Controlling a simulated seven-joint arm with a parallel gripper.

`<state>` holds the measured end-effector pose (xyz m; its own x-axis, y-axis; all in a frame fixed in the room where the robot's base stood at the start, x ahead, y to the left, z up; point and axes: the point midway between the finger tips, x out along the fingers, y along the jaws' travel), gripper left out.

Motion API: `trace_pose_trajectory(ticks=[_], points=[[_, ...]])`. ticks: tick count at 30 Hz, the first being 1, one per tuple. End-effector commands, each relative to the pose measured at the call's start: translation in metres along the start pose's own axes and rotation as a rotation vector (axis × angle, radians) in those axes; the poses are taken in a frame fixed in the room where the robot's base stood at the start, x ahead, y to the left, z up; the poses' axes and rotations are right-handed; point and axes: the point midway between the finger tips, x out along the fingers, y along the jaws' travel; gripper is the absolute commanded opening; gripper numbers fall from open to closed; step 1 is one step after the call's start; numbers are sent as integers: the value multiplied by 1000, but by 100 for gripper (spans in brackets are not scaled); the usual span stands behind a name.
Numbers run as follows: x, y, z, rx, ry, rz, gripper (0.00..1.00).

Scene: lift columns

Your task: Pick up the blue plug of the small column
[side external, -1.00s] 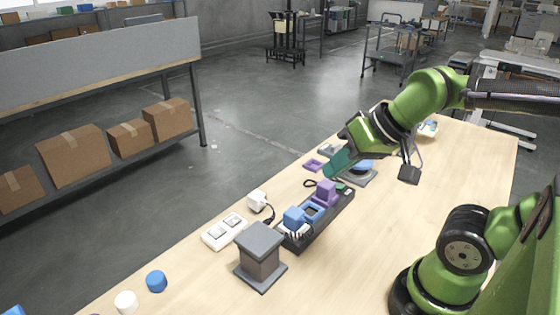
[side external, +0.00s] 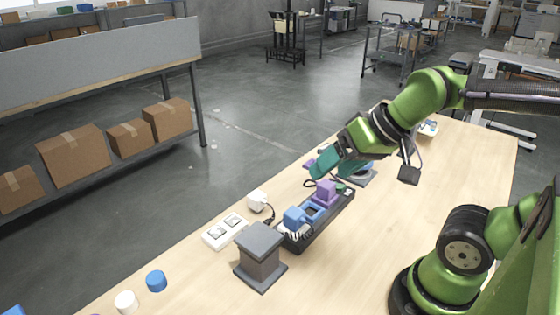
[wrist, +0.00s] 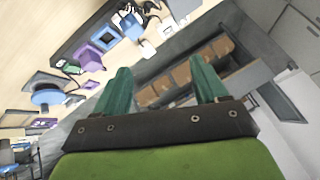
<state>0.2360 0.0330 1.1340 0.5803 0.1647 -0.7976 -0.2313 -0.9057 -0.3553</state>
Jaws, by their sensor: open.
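The blue plug (side external: 295,218) sits at the near end of a black strip, beside a blue square-framed part (side external: 314,212). In the wrist view the blue plug (wrist: 132,26) is near the top edge. A short grey column (side external: 260,252) with a square top and base stands just in front of the strip. My gripper (side external: 318,161) is open and empty, above and beyond the strip's far end, apart from the plug. Its two teal fingers (wrist: 160,72) are spread in the wrist view, with nothing between them but distant shelving.
A purple plug (side external: 325,192) stands on the black strip (side external: 335,213). A white socket block (side external: 225,231) and white plug (side external: 257,200) lie left of it. A blue-topped round part is partly hidden behind my gripper. The table right of the strip is clear.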

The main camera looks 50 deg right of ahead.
Motion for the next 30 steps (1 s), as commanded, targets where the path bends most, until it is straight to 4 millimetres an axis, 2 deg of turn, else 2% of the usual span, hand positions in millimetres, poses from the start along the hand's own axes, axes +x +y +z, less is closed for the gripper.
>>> trace_pose_trajectory(ticks=[5,15,20,23,30], points=[[20,-1,-6,-14,-90,41,72],[69,1,-50,-246,-390,219,72],[70,3,-66,-336,-453,263,72],[73,6,-61,-358,-471,266,72],[115,23,-40,-357,-475,265,72]])
